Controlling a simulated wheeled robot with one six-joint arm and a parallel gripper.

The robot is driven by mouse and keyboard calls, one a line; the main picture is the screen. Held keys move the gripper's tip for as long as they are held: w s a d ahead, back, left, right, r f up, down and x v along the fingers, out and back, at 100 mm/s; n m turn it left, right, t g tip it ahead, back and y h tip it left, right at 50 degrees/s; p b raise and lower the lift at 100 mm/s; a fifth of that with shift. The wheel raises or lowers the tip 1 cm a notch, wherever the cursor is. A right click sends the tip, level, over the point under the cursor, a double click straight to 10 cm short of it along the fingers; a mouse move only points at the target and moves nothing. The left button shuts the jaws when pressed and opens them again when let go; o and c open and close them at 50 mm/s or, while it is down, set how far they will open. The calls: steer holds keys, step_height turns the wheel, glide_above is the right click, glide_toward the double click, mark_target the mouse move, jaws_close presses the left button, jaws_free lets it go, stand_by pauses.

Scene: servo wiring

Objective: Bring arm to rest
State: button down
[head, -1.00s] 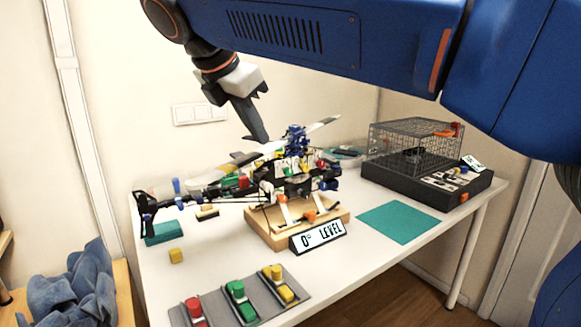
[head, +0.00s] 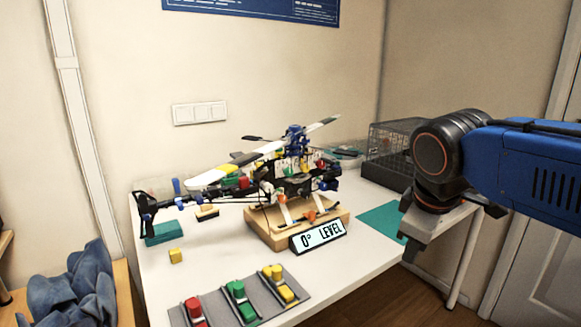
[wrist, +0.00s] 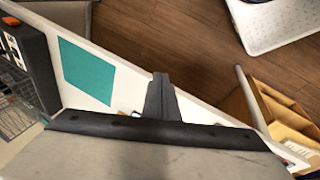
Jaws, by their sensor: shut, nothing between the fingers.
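My gripper (head: 411,250) hangs at the right of the head view, pointing down, in front of the table's right end. It is shut and empty. In the wrist view my gripper (wrist: 162,92) shows as two dark fingers pressed together, with the table's edge and the floor below. My blue arm reaches in from the right edge of the head view. The model helicopter (head: 290,170) stands on a wooden block (head: 262,232) on the white table (head: 215,270), left of my gripper and apart from it.
A "0° LEVEL" sign (head: 318,236) stands before the helicopter. A grey strip with red, green and yellow blocks (head: 238,300) lies at the table's front. A teal mat (wrist: 86,70) and a wire cage (head: 390,150) are at the right end. Wooden floor (wrist: 180,35) is open beyond the table.

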steer(key=s+d+f+m+y, duration=0.1)
steer(key=s+d+f+m, duration=0.4)
steer(key=s+f+m, duration=0.4)
step_height(320, 180, down, 4)
steer(key=shift+s+d+f+t, duration=0.1)
steer(key=shift+s+d+t, duration=0.05)
steer(key=shift+s+t, duration=0.2)
